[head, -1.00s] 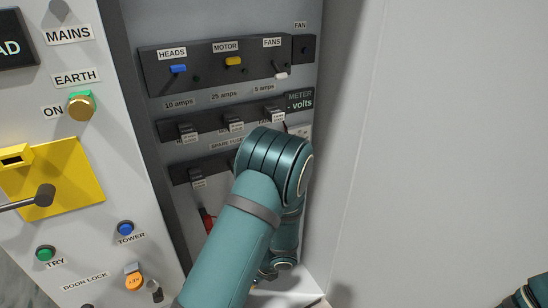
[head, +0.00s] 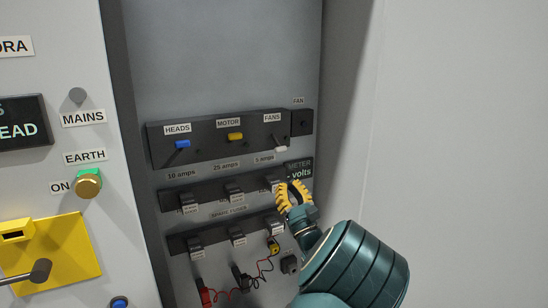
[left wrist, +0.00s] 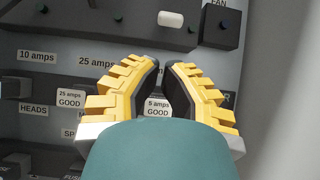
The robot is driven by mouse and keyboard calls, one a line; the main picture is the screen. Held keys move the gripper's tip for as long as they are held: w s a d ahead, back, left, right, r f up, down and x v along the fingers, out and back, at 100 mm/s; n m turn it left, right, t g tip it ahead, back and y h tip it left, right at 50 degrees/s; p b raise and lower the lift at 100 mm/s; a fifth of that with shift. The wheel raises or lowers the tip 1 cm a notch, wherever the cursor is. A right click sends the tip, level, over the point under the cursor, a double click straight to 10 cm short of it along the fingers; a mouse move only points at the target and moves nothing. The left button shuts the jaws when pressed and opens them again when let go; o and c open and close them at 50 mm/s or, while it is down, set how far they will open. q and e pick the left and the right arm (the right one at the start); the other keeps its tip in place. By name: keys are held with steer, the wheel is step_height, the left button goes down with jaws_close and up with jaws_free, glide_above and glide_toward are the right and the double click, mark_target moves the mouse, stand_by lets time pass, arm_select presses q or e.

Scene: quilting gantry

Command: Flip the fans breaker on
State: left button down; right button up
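The fans breaker is a small lever with a white tip (head: 281,149) under the FANS label, at the right of the breaker strip. Its tip hangs lower than the blue and yellow tips beside it. In the left wrist view the white tip (left wrist: 170,19) is at the top, beyond my fingertips. My left gripper (head: 291,187) has yellow fingers and is below the breaker, in front of the right part of the fuse row, not touching the lever. Its fingers are slightly apart with nothing between them. My right gripper is out of view.
The blue heads lever (head: 183,144) and yellow motor lever (head: 235,136) are left of it. A black FAN block (head: 302,122) is close on the right. Fuse holders (head: 234,192) and red and black leads (head: 240,276) are below. A pale side wall (head: 440,130) stands right.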

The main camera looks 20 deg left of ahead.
mark_target(269, 144)
arm_select(q)
steer(key=shift+a, duration=0.1)
steer(key=b+x, duration=0.1)
steer(key=x, duration=0.9)
steer(key=shift+f, duration=0.1)
steer(key=shift+s+d+r+g+h+p, duration=0.1)
steer(key=shift+d+r+g+h+p, duration=0.2)
steer(key=shift+p, duration=1)
steer(key=r+g+h+p, duration=0.1)
steer(key=h+p, duration=0.1)
steer(key=p, duration=0.3)
steer(key=s+d+r+g+h+p, duration=0.1)
steer(key=p, duration=0.3)
steer(key=r+g+h+p, duration=0.1)
steer(key=g+h+p, duration=0.1)
steer(key=p, duration=0.3)
steer(key=shift+s+d+h+p, duration=0.25)
steer(key=shift+h+p, duration=0.05)
steer(key=shift+p, duration=0.05)
steer(key=shift+r+p, duration=0.35)
steer(key=shift+p, duration=0.15)
steer(key=shift+d, duration=0.1)
